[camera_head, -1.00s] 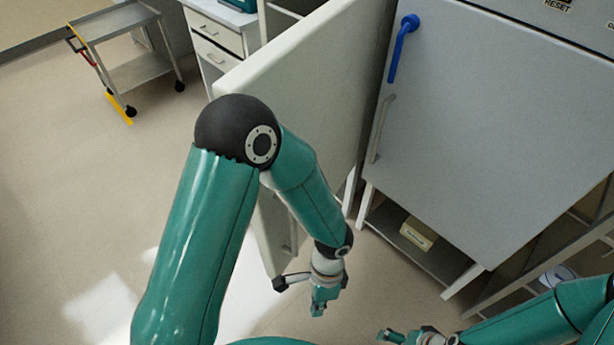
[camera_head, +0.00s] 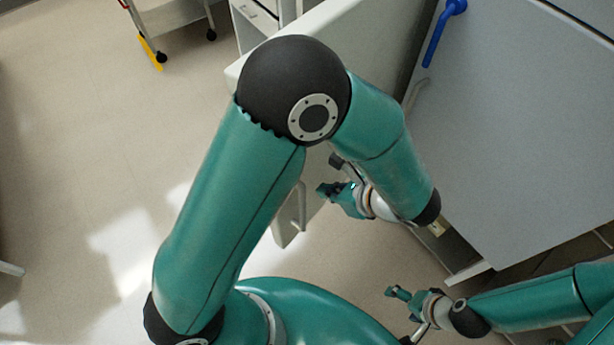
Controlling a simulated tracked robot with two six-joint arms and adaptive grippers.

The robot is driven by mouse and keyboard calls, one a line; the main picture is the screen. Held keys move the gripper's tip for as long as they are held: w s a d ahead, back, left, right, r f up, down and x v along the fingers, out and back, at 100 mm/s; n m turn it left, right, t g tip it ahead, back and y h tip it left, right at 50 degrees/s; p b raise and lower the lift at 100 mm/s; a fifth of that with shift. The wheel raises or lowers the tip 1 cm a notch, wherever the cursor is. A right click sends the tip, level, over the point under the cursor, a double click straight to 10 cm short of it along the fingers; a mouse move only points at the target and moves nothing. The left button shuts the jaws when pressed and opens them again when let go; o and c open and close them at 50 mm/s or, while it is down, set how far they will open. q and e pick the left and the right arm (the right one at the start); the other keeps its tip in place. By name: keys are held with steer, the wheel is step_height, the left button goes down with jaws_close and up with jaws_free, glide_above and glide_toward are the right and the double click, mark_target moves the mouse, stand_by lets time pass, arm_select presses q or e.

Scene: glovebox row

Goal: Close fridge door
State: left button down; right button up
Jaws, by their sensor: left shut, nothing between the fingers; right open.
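The fridge door (camera_head: 335,32) is a pale, thick panel standing open at the upper centre. Its upper part and lower left portion show, with a slim handle (camera_head: 302,205) on the lower part. My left arm hides much of its middle. My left gripper (camera_head: 324,190) is shut and empty, in front of the door's lower part and close to the handle in the picture; I cannot tell whether it touches. My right gripper (camera_head: 394,293) is open and empty, low over the floor right of centre, apart from the door.
A grey front panel (camera_head: 530,130) with a blue handle (camera_head: 440,32) fills the right side. A wheeled cart (camera_head: 170,14) and white drawers (camera_head: 258,18) stand at the top left. The floor (camera_head: 80,130) on the left is largely clear.

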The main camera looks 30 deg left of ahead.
arm_select(q)
steer(key=a+f+p, duration=0.1)
steer(key=a+f, duration=0.1)
steer(key=a, duration=0.4)
steer(key=shift+w, duration=0.4)
